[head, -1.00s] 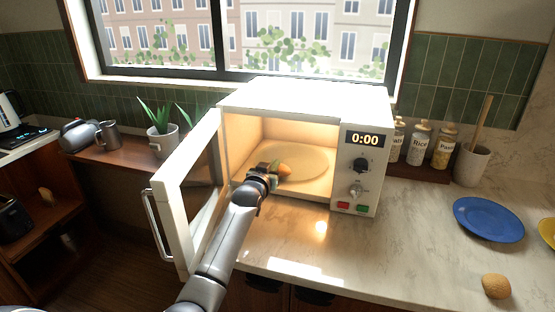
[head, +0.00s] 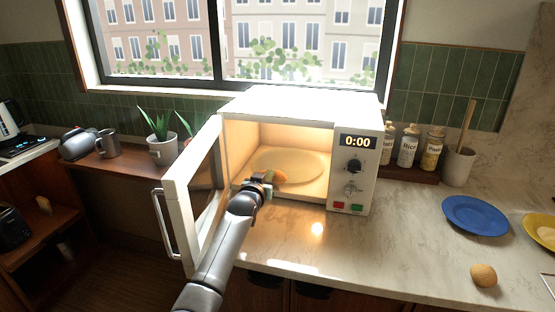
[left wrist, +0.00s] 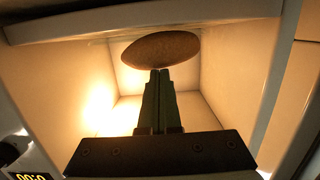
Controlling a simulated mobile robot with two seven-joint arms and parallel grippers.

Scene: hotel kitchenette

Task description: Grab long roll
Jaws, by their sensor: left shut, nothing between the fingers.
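The long roll (head: 277,176) is a brown, elongated bread roll at the front of the open microwave's (head: 300,103) lit interior. In the left wrist view the roll (left wrist: 160,49) lies crosswise just beyond my fingertips. My left gripper (head: 265,181) reaches into the microwave opening, with its tips close to the roll. In the left wrist view its fingers (left wrist: 159,76) are together with nothing between them. I cannot tell whether the tips touch the roll. The gripper partly hides the roll in the head view. My right gripper is out of view.
The microwave door (head: 195,195) stands open to the left of my arm. A round roll (head: 483,275), a blue plate (head: 475,216) and a yellow plate (head: 541,228) are on the right counter. Jars (head: 408,148) stand behind. The counter right of the microwave has free room.

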